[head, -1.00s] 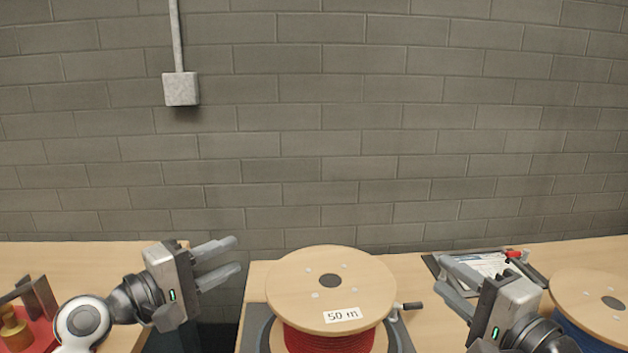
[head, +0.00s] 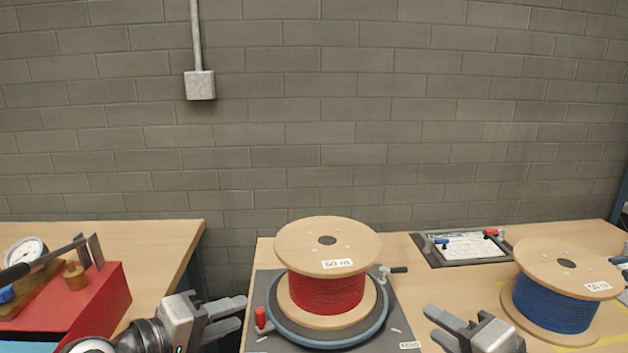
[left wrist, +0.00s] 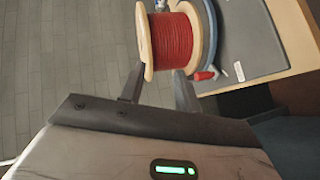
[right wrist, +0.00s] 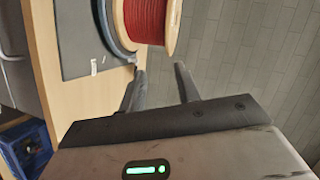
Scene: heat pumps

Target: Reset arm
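My left gripper (head: 228,318) is at the lower left in the head view, its two fingers apart and pointing right with nothing between them. My right gripper (head: 438,326) is at the lower right, its fingers apart and pointing left, also empty. Between them a wooden spool of red cable (head: 328,291) stands upright on a round turntable on a dark plate. Both grippers appear clear of it. The left wrist view shows the red spool (left wrist: 172,42) beyond the open fingers (left wrist: 156,84). The right wrist view shows it too (right wrist: 148,20), beyond open fingers (right wrist: 160,84).
A spool of blue cable (head: 552,302) stands at the right of the bench. A red case (head: 103,300) and a gauge (head: 25,254) are on the left bench. A gap separates the benches. A blue crate (right wrist: 25,150) shows in the right wrist view.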

